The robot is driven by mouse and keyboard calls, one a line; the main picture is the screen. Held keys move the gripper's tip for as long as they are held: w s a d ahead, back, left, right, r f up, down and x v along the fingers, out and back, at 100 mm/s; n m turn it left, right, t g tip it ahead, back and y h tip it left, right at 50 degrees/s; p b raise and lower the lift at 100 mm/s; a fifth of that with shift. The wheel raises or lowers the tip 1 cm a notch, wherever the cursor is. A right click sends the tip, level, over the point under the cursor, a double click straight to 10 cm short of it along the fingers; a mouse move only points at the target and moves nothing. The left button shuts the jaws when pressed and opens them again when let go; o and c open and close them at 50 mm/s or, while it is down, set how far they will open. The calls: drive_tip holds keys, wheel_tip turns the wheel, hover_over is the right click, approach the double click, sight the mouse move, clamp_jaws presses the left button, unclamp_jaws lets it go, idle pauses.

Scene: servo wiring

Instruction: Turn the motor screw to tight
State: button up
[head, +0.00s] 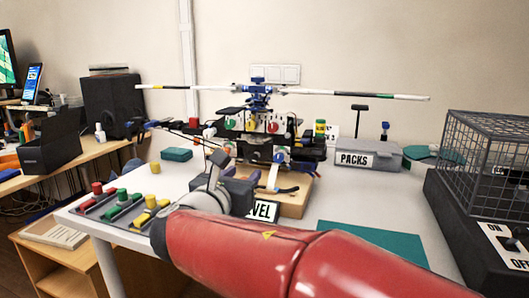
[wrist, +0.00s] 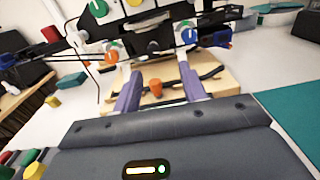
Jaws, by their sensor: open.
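A model helicopter (head: 258,97) with a long rotor stands on a wooden base (head: 296,199). The wrist view shows an orange knob (wrist: 111,58) and a blue knob (wrist: 187,37) low on the frame. I cannot tell which is the motor screw. My gripper (wrist: 157,68) is open in front of the frame, its purple fingers apart. Nothing is between the fingertips; a small orange peg (wrist: 155,88) shows on the base beyond the gripper body.
A tray (head: 128,213) with red, green and yellow pieces lies front left. A sign reading "LEVEL" (head: 263,210) is partly hidden. A grey PACKS box (head: 385,158) stands at right, by a wire cage (head: 490,150). A teal mat (head: 375,243) lies front right.

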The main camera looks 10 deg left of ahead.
sight(252, 159)
drive_tip(key=shift+w+a+r+n+y, duration=0.2)
drive_tip(key=shift+w+a+n+y, duration=0.1)
drive_tip(key=shift+w+a, duration=0.25)
drive_tip(key=w, duration=0.4)
drive_tip(key=w+p, duration=0.1)
drive_tip(key=w, duration=0.2)
drive_tip(key=shift+d, duration=0.4)
clamp_jaws()
